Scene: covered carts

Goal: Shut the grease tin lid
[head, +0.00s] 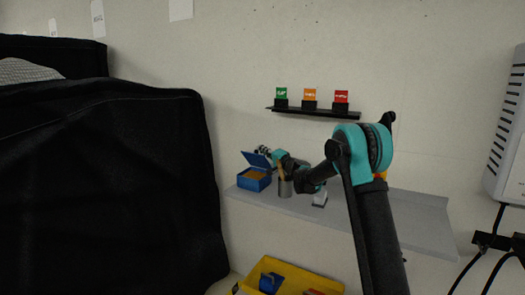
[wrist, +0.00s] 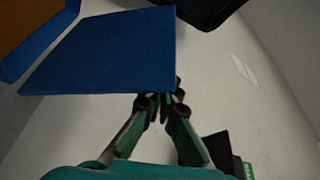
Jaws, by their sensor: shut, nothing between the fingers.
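The grease tin is a blue box (head: 254,182) with brownish-yellow contents, standing at the left end of the grey wall shelf in the head view. Its blue lid (head: 257,160) is raised and tilted up. In the wrist view the lid (wrist: 98,50) is a large blue panel, with part of the tin (wrist: 45,42) at the upper left. My gripper (head: 263,151) is shut and empty, up beside the raised lid. In the wrist view its fingertips (wrist: 165,97) are close together at the lid's near edge; I cannot tell whether they touch it.
A black ledge (head: 315,112) with green, orange and red items is above. A yellow bin (head: 325,283) is below. Black-covered carts (head: 110,190) fill the left.

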